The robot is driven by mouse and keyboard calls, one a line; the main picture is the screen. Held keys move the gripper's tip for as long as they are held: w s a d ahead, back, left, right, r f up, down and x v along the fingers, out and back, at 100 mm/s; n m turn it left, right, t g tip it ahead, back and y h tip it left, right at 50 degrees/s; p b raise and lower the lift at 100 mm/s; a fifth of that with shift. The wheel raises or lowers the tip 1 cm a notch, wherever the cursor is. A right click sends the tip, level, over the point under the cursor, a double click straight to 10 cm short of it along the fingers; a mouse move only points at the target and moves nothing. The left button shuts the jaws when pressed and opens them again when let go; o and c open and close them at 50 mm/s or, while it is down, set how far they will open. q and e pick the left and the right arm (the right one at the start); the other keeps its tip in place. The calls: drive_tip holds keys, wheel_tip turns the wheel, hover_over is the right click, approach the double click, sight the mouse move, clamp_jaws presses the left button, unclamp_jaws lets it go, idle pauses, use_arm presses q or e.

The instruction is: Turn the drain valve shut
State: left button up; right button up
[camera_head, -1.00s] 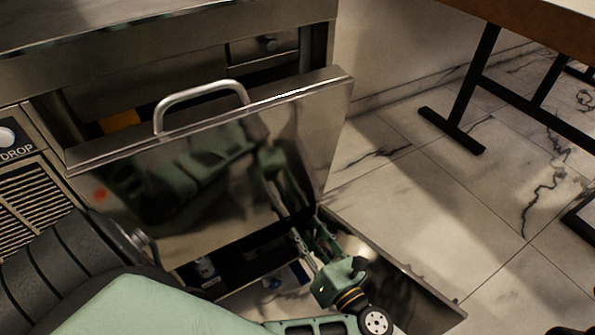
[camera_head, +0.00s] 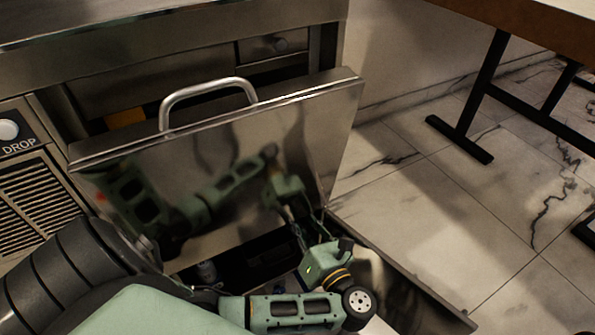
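No drain valve can be made out; the inside of the open steel compartment (camera_head: 402,289) is dark and partly covered by my arm. My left gripper (camera_head: 308,226) is over this compartment, close in front of the tilted steel panel (camera_head: 335,130). Its fingers point up and away from me and look apart, with nothing seen between them. The panel mirrors my green arm and gripper. Whether the fingertips touch the panel is unclear. My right gripper is out of view.
The steel panel has a bar handle (camera_head: 208,92) on its top edge. A vent grille (camera_head: 38,205) is at the left. Tiled floor (camera_head: 440,200) is free at the right, beside a table's black legs (camera_head: 475,100).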

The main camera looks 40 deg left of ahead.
use_arm(q)
clamp_jaws()
drive_tip(key=shift+w+d, duration=0.1)
drive_tip(key=shift+d, duration=0.2)
drive_tip(key=shift+m, duration=0.3)
drive_tip(key=shift+a+m+p, duration=0.2)
drive_tip(key=shift+m+p, duration=0.35)
drive_tip(key=shift+m, duration=0.65)
drive_tip(key=o, duration=0.5)
unclamp_jaws()
